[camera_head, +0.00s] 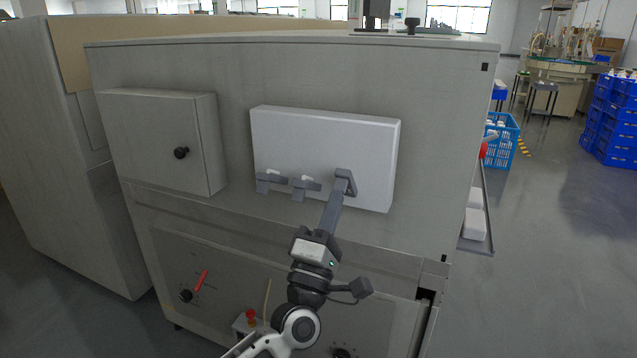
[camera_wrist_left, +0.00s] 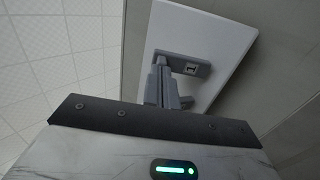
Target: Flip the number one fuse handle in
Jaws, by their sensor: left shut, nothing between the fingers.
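A white fuse panel (camera_head: 325,135) is mounted on the front of the grey cabinet. Along its lower part are grey fuse handles: one at the left (camera_head: 270,183), one in the middle (camera_head: 305,186), and a dark grey looped one at the right (camera_head: 346,180). I cannot read any numbers on them. My left gripper (camera_head: 338,196) is shut and empty, its fingertips at the right handle; I cannot tell whether they touch. In the left wrist view the shut fingers (camera_wrist_left: 162,84) are close to a grey handle base (camera_wrist_left: 190,67) on the panel and partly hide it. My right gripper does not show.
A grey box door with a black knob (camera_head: 181,153) is left of the panel. Below are a red lever (camera_head: 201,281) and a red button (camera_head: 250,314). A side shelf (camera_head: 479,245) juts from the cabinet's right. Blue crates (camera_head: 612,120) stand far right; the floor between is open.

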